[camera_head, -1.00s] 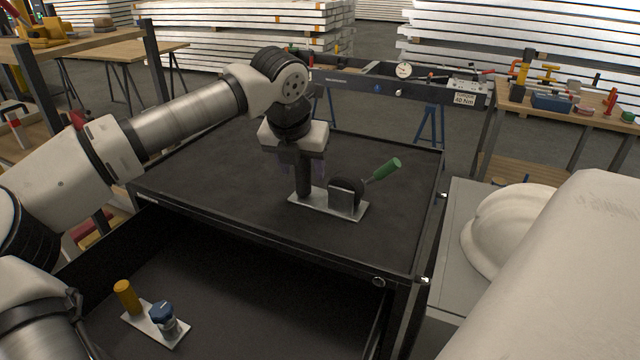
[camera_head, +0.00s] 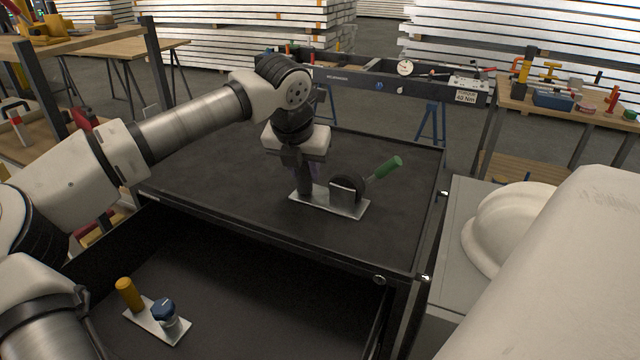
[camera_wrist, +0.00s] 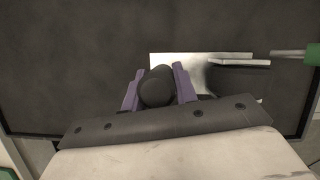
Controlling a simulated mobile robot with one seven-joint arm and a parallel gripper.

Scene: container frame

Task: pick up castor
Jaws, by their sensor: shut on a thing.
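The castor (camera_head: 348,186) is a dark wheel in a grey bracket, on a flat light metal plate (camera_head: 322,204) on the black tabletop. A black upright post (camera_head: 305,186) stands at the plate's left end. My gripper (camera_head: 304,169) points down over this post and is shut on it, beside the wheel. In the wrist view the purple fingers (camera_wrist: 158,88) flank the post's round dark top (camera_wrist: 157,84). The plate (camera_wrist: 172,60) shows beyond it. The wheel is mostly hidden there by the bracket and my gripper.
A green-handled tool (camera_head: 386,168) reaches close to the wheel's right side. The open drawer (camera_head: 240,290) below holds a plate (camera_head: 142,317) with an orange post and a blue-topped part. The tabletop is otherwise clear. A white helmet (camera_head: 510,225) lies at right.

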